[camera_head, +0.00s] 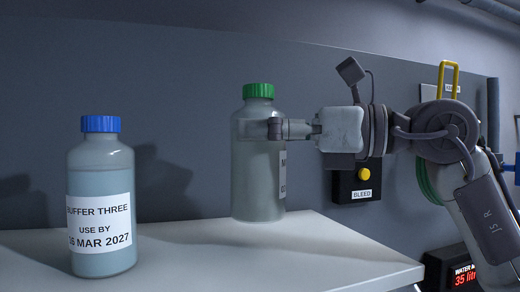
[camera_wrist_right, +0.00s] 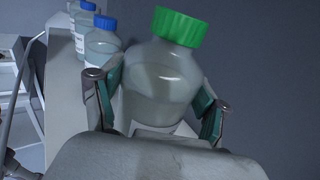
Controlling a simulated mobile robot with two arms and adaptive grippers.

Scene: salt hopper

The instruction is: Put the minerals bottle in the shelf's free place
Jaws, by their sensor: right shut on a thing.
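The minerals bottle (camera_head: 254,185) is a cloudy bottle with a green cap; only the edge of its label shows, starting with M. My right gripper (camera_head: 276,129) comes in from the right and is shut on its upper body. In the right wrist view the bottle (camera_wrist_right: 158,85) sits between the two padded fingers, its cap above them. It looks upright in the head view, at the back of the white shelf (camera_head: 220,262); I cannot tell whether its base touches the shelf.
A blue-capped bottle labelled BUFFER THREE (camera_head: 100,180) stands on the shelf at the left. The wrist view shows more blue-capped bottles in a row (camera_wrist_right: 84,20). Bare shelf lies between BUFFER THREE and the minerals bottle. A BLEED button box (camera_head: 356,182) is on the wall.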

